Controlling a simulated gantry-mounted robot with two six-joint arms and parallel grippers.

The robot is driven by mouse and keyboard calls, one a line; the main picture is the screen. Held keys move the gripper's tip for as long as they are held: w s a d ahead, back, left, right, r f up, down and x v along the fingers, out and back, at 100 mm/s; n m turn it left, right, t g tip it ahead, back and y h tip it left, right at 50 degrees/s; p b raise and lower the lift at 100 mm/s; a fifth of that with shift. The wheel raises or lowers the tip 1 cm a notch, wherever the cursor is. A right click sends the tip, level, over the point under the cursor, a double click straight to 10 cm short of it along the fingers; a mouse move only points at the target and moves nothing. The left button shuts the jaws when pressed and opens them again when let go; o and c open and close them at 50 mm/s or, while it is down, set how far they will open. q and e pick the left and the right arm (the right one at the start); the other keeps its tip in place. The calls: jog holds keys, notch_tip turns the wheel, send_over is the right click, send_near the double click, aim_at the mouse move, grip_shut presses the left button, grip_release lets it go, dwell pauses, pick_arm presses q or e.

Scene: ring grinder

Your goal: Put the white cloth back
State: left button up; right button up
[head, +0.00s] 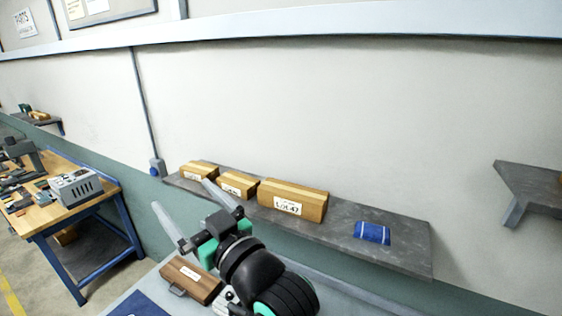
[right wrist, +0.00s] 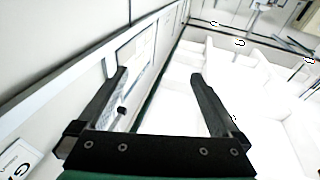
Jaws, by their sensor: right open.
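I see no white cloth in either view. A folded blue cloth with white stripes (head: 372,233) lies on the grey wall shelf (head: 408,247), toward its right end. My right gripper (head: 180,193) is raised in front of the shelf's left part, fingers spread and pointing up and left. In the right wrist view my right gripper (right wrist: 159,73) is open with nothing between its fingers, against a bright, washed-out background. My left gripper is not in view.
Several labelled wooden boxes (head: 293,199) stand on the shelf, left of the blue cloth. A brown wooden case (head: 191,281) sits below my right gripper beside a blue mat (head: 138,305). A workbench (head: 75,211) stands at left; another shelf (head: 531,184) juts in at right.

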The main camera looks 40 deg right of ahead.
jog(key=s+d+r+t, duration=0.3)
jog(key=s+r+t, duration=0.4)
jog(key=s+r, duration=1.1)
jog(key=shift+s+d+m, duration=0.15)
jog(key=shift+s+m, duration=0.15)
jog(key=shift+s, duration=0.7)
jog(key=shift+w, duration=0.1)
